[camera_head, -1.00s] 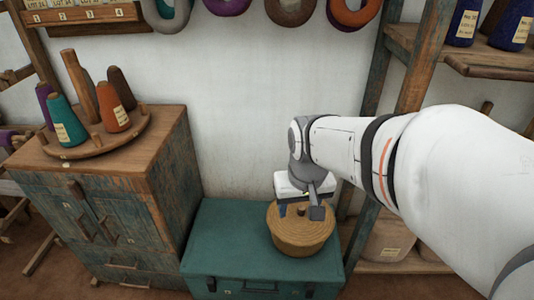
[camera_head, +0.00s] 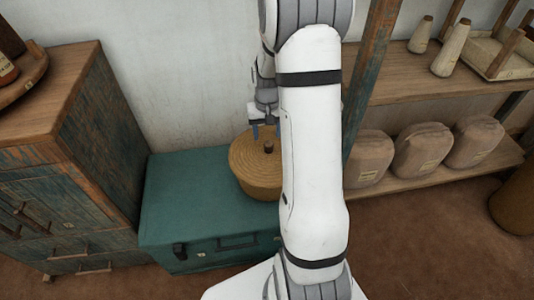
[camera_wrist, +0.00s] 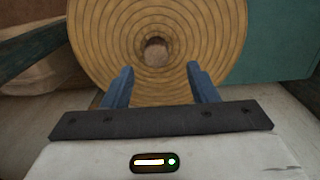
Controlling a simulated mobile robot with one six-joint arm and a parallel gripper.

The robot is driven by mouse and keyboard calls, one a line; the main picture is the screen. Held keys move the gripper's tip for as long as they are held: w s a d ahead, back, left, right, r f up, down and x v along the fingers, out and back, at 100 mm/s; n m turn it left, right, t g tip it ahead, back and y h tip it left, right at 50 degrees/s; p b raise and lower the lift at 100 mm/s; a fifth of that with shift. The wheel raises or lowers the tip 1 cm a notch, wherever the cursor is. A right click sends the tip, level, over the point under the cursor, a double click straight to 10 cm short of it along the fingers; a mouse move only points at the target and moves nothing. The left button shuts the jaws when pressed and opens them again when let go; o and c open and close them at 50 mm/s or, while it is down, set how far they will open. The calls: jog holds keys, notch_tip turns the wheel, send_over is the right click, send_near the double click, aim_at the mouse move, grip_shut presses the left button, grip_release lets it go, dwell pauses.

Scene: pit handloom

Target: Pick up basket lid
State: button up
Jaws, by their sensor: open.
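The basket lid (camera_head: 245,155) is round, woven and straw-coloured, with a small brown knob (camera_head: 268,147) at its centre. It sits on a round basket (camera_head: 258,188) on the teal trunk (camera_head: 210,205); my arm hides the right side in the head view. My gripper (camera_head: 264,130) is above the lid, close to the knob. In the wrist view the gripper (camera_wrist: 160,80) is open, with its two blue fingers apart and nothing between them. The knob (camera_wrist: 157,50) lies just beyond the fingertips, roughly midway between them, with the lid's rings (camera_wrist: 100,40) around it.
A wooden cabinet (camera_head: 95,150) stands left of the trunk. On the right, a shelf unit (camera_head: 440,85) has a post (camera_head: 372,70) close to my arm and several wrapped bundles (camera_head: 425,150) on its lower board. The trunk's left top is clear.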

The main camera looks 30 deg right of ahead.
aim_at(269, 143)
jog(key=f, duration=0.1)
jog(key=f+b, duration=0.1)
jog(key=f, duration=0.3)
jog(key=shift+s+d+f, duration=0.1)
jog(key=shift+s+d, duration=0.05)
jog(key=shift+s, duration=0.25)
jog(key=shift+c, duration=0.2)
grip_shut()
notch_tip(269, 143, up, 9)
jog(key=shift+r+p, duration=0.15)
jog(key=shift+p, duration=0.6)
notch_tip(269, 143, down, 3)
jog(key=b, duration=0.3)
jog(key=shift+r, duration=0.15)
jog(key=shift+f+b, duration=2.3)
jog(key=shift+f, duration=0.7)
